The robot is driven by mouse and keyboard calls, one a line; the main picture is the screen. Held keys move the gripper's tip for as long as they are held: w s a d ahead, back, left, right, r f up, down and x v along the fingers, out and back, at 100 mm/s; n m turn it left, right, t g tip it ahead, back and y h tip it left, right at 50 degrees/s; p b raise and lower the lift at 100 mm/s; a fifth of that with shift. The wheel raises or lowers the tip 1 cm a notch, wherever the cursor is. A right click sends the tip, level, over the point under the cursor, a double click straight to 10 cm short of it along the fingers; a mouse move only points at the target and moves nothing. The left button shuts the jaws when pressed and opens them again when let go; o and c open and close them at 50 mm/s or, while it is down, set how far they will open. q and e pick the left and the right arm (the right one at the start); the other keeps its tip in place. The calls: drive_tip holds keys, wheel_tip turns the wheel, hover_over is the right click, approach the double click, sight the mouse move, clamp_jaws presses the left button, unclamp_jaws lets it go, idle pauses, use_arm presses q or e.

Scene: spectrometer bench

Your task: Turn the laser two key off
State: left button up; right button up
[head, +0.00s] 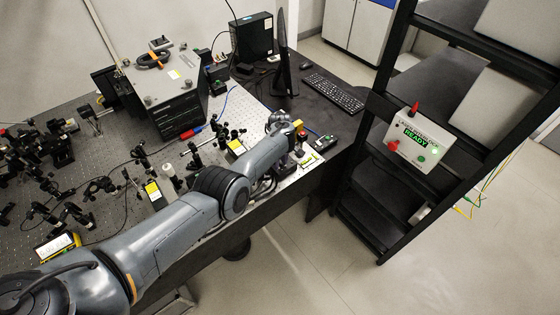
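My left arm reaches in from the lower left, over the front edge of the optical bench (108,155). Its wrist ends near the bench's right corner. My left gripper (299,134) is small there and partly hidden by the wrist, beside yellow and red parts; whether its fingers are open or shut does not show. A small black box with a green mark (325,143) lies just right of the gripper. Two yellow-labelled units, one near the middle (154,190) and one beside my forearm (236,147), sit on the bench. I cannot make out a key or which unit is laser two. My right gripper is not in view.
A white control box reading READY (420,141), with red and green buttons, is on the black rack (376,165) at right. A keyboard (333,92), monitor (283,55) and large instrument box (166,88) stand behind. Optical mounts crowd the bench's left. The floor in front is clear.

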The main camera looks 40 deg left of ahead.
use_arm(q)
drive_tip(key=shift+r, duration=0.1)
wheel_tip(320, 180, up, 11)
drive_tip(key=p, duration=0.4)
drive_tip(key=shift+f, duration=0.2)
idle(0.3)
